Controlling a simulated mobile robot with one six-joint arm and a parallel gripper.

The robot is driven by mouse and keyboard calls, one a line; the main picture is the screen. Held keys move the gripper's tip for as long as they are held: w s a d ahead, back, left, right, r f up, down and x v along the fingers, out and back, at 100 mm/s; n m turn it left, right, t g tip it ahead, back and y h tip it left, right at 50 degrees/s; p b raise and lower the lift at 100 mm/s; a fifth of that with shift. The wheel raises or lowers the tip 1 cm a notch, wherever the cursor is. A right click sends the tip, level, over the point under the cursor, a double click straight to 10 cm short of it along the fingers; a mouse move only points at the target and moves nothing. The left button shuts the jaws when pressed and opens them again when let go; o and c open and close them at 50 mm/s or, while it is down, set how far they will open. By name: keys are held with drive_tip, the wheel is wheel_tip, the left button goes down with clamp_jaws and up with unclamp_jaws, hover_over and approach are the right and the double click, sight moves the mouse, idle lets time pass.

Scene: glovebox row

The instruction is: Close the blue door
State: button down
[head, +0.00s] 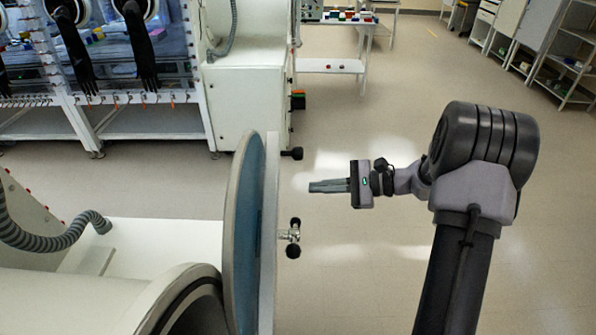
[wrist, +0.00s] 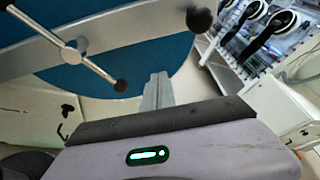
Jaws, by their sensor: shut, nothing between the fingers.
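The blue door (head: 245,235) is a round door seen nearly edge-on in the head view. It stands open beside the round port of a white cylindrical chamber (head: 95,300). A pale bar (head: 270,230) runs across its outer side, with a cross handle (head: 289,236) that has black knobs. In the wrist view the blue door (wrist: 155,70) fills the upper middle, with the handle (wrist: 72,54) at the left. My gripper (head: 312,187) is shut and empty, to the right of the door and apart from it in the head view. Its fingers (wrist: 157,92) point toward the door in the wrist view.
A glovebox row (head: 130,60) with black gloves stands at the back left. A white cart (head: 335,66) stands at the back. Shelves (head: 570,60) line the far right. A ribbed hose (head: 60,240) lies at the left. The floor around my gripper is clear.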

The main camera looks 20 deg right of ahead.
drive_tip(key=w+a+r+b, duration=0.1)
drive_tip(key=a+b, duration=0.1)
drive_tip(key=a, duration=0.6)
drive_tip(key=shift+w, duration=0.25)
drive_tip(key=shift+d+r, duration=0.1)
